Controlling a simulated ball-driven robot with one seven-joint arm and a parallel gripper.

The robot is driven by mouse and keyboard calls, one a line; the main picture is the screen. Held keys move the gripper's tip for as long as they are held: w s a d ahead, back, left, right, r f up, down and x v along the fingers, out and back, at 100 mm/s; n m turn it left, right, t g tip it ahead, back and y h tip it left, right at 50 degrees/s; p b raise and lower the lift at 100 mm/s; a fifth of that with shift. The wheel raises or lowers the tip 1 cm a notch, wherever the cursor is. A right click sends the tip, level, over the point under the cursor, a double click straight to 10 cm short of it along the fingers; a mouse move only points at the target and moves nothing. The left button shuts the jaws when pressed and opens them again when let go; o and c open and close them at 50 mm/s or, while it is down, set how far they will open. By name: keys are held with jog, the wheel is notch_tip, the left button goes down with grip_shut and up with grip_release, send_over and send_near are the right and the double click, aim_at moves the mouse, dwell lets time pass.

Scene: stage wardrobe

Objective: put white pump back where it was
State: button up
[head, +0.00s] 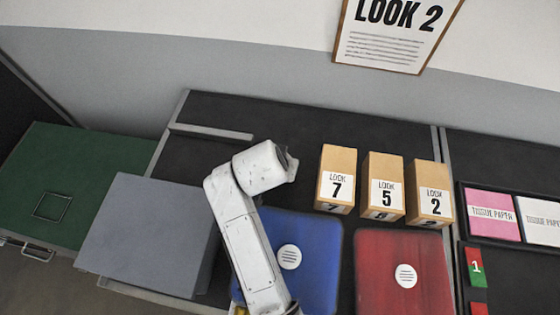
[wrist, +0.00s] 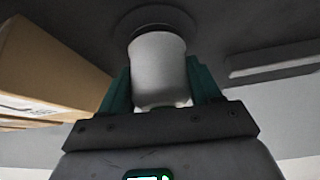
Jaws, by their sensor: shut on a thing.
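The white pump (wrist: 158,66) shows in the wrist view as a smooth, pale rounded cylinder. My gripper (wrist: 160,80) is shut on it, with one teal finger on each side. A dark round ring (wrist: 125,24) shows at the pump's far end against the dark surface; I cannot tell whether it is a mark, a shadow or part of the pump, nor whether the pump touches the surface. In the head view my arm hides the gripper and the pump.
Cardboard boxes marked LOOK 7 (head: 336,180), LOOK 5 (head: 384,186) and LOOK 2 (head: 430,192) stand right of my arm. A blue case (head: 318,250), a red case (head: 403,255) and a grey box (head: 145,230) lie nearer. A cardboard box (wrist: 45,70) is close left in the wrist view.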

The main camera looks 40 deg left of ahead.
jog(key=shift+f, duration=0.15)
jog(key=o, duration=1.4)
jog(key=shift+r, duration=0.2)
jog(key=v, duration=1.2)
jog(key=shift+f, duration=0.1)
